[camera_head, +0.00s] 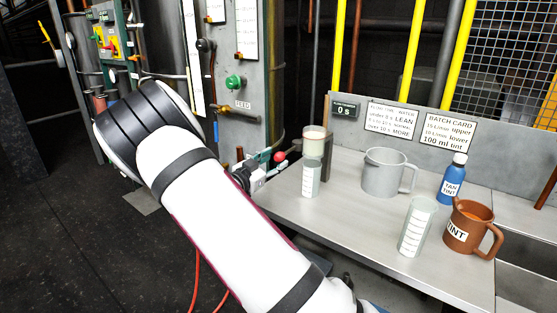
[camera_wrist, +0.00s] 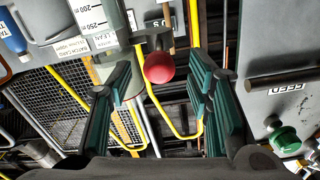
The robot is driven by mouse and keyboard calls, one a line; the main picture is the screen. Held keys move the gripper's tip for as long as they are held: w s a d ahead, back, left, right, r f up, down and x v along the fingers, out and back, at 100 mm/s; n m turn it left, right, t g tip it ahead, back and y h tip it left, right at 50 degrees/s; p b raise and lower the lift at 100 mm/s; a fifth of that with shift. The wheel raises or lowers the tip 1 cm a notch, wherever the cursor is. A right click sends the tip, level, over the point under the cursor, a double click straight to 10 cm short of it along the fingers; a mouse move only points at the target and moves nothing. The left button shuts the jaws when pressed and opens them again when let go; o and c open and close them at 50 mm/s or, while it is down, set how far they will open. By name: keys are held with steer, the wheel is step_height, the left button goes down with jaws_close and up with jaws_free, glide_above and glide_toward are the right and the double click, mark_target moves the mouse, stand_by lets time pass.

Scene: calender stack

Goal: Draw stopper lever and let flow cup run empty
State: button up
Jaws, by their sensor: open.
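The stopper lever shows as a red ball knob (camera_head: 280,156) beside the flow cup (camera_head: 314,142), a pale cup on a dark stand at the bench's left end. A clear graduated beaker (camera_head: 311,178) stands below the cup. My gripper (camera_head: 254,174) is just left of the knob, partly hidden by my arm. In the wrist view my gripper (camera_wrist: 160,88) is open, and the red knob (camera_wrist: 159,67) appears between its fingers, with no clear contact. The beaker's scale (camera_wrist: 96,18) also shows there, upper left. The cup's contents cannot be made out.
A timer (camera_head: 345,109) reads 0 s. A grey jug (camera_head: 385,171), a second graduated beaker (camera_head: 417,228), a blue tint bottle (camera_head: 453,180) and a brown tint jug (camera_head: 467,232) stand to the right.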

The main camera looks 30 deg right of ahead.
mark_target(288, 152)
steer(key=shift+x, duration=1.6)
jaws_close()
